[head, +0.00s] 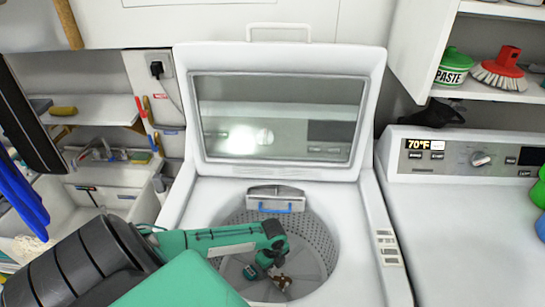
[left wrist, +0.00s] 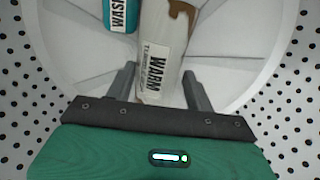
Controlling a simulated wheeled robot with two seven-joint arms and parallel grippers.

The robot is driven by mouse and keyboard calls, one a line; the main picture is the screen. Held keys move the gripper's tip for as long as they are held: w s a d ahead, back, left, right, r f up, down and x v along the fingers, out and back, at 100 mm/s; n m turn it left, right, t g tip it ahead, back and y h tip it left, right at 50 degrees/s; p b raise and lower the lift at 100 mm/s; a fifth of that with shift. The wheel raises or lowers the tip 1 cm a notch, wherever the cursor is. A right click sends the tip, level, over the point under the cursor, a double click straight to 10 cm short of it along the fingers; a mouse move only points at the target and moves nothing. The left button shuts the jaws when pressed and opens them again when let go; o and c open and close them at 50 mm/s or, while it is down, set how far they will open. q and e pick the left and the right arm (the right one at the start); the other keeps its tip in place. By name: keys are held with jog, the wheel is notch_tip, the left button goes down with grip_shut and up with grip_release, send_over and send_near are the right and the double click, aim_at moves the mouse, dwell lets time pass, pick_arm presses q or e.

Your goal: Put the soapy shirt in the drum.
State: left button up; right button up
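The washer drum (head: 318,236) is open in the head view, with its perforated wall and pale floor showing. My left gripper (left wrist: 159,70) points down into it, its two fingers apart. In the left wrist view, a white item with a brown patch and a WARM label (left wrist: 160,50) lies between the fingers; whether they touch it, I cannot tell. A teal labelled item (left wrist: 120,14) lies beside it at the top edge. In the head view, small brown and teal shapes show low in the drum. I cannot make out a soapy shirt. My right gripper is out of view.
The washer's glass lid (head: 280,120) stands raised behind the drum. A second white machine (head: 465,230) is at the right, below a shelf with a green PASTE tub (head: 453,70) and a red brush (head: 502,68). A sink (head: 112,190) is at the left.

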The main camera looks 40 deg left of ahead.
pick_arm(q)
jog(key=o, duration=0.3)
jog(key=shift+r, duration=0.15)
notch_tip(320, 180, up, 13)
jog(key=shift+b, duration=0.4)
dwell(0.4)
